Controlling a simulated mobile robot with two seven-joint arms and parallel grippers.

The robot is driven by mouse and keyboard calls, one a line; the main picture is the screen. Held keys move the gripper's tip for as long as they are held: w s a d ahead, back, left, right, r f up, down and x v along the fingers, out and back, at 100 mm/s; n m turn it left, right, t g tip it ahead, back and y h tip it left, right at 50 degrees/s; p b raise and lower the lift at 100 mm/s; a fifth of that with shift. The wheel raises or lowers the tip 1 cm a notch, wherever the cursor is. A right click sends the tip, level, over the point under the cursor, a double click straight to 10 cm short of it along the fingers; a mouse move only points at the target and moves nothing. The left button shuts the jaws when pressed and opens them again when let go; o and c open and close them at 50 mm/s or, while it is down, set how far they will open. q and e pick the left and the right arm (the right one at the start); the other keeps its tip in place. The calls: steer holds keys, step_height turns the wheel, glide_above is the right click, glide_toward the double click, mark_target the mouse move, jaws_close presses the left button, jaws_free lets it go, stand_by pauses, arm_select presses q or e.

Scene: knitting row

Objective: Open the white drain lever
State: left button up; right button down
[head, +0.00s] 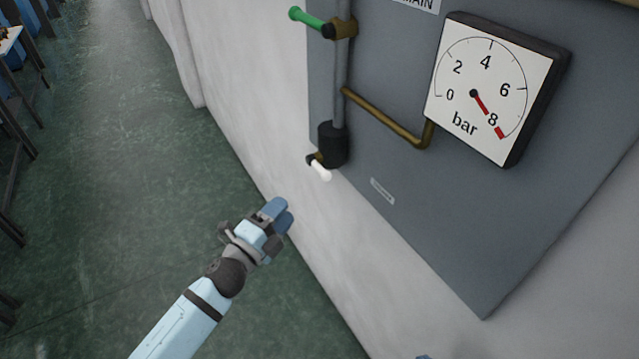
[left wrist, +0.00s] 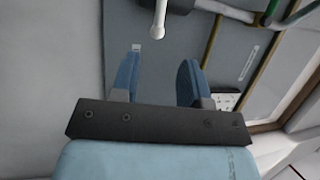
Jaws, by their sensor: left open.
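The white drain lever (head: 320,171) sticks out from a small fitting under a black cylinder at the lower left of the grey panel. It points down and to the right in the head view. In the left wrist view the lever (left wrist: 160,20) shows at the top, beyond the fingertips. My left gripper (head: 279,212) is below and to the left of the lever in the head view, apart from it. Its two blue fingers (left wrist: 158,68) are spread, with nothing between them. Only a small blue sliver, perhaps of my right gripper, shows at the bottom edge of the head view.
A pressure gauge (head: 482,84) on the grey panel (head: 440,215) has its red needle near 8 bar. A green lever (head: 308,19) sits on the grey pipe above the black cylinder (head: 333,146). A brass pipe (head: 385,118) runs towards the gauge. Green floor (head: 120,180) lies open at left.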

mark_target(321, 168)
arm_select(q)
steer(key=x, duration=1.3)
steer(key=shift+w+d+p, duration=0.2)
steer(key=shift+d+p, duration=0.1)
steer(key=shift+d, duration=0.1)
steer(key=shift+c, duration=0.2)
jaws_close()
